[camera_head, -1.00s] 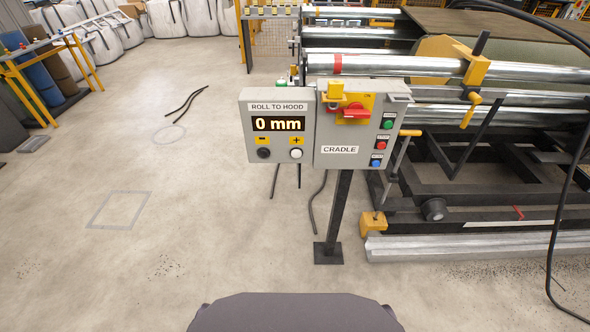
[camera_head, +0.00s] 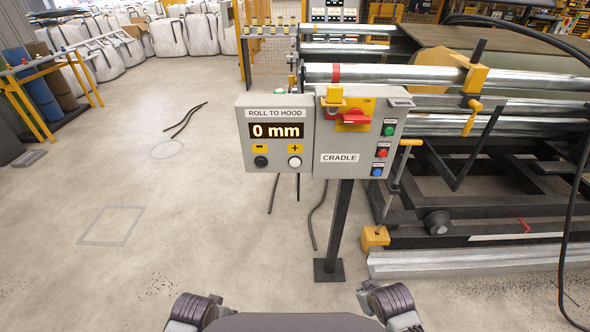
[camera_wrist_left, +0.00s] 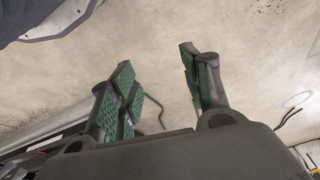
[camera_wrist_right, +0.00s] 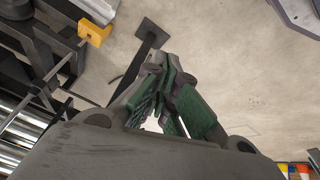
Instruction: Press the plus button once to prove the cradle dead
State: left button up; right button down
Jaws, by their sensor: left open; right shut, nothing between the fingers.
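The plus button (camera_head: 294,162) is a white round button under a yellow plus label (camera_head: 295,148) on the grey ROLL TO HOOD box. The display (camera_head: 276,130) above it reads 0 mm. A grey CRADLE box (camera_head: 340,170) adjoins on the right, with a red rotary switch (camera_head: 350,118) on a yellow plate. In the left wrist view my left gripper (camera_wrist_left: 155,62) is open and empty above the floor. In the right wrist view my right gripper (camera_wrist_right: 163,68) is shut and empty. In the head view both arms show low at the bottom edge, well short of the panel.
A black minus button (camera_head: 261,162) sits left of the plus button. Green (camera_head: 389,130), red (camera_head: 383,153) and blue (camera_head: 377,172) buttons line the CRADLE box's right side. A dark post (camera_head: 340,230) carries the panel. The roller machine (camera_head: 500,200) stands at right. Floor at left is mostly clear.

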jog(key=w+a+r+n+t+b, duration=0.1)
jog(key=w+a+r+n+t, duration=0.25)
jog(key=w+r, duration=0.35)
jog(key=n+t+y, duration=0.8)
jog(key=n+y, duration=0.4)
jog(key=n, duration=1)
send_near(295, 162)
jog(key=s+a, duration=0.4)
jog(key=s, duration=0.1)
pick_arm(q)
jog(key=s+d+f+g, duration=0.1)
jog(key=s+f, duration=0.3)
jog(key=f, duration=1.2)
jog(key=shift+s+d+b, duration=0.2)
jog(key=shift+d+b, duration=0.2)
jog(key=shift+d, duration=0.3)
pick_arm(e)
jog(key=shift+s+a+r+n+g+y, duration=0.15)
jog(key=shift+a+n+g+y, duration=0.4)
jog(key=shift+n, duration=0.45)
jog(key=shift+s+a+r+n+g+y, duration=0.15)
jog(key=shift+a+n+g+y, duration=0.4)
jog(key=shift+n, duration=0.4)
jog(key=shift+w+d, duration=0.1)
jog(key=shift+w, duration=0.05)
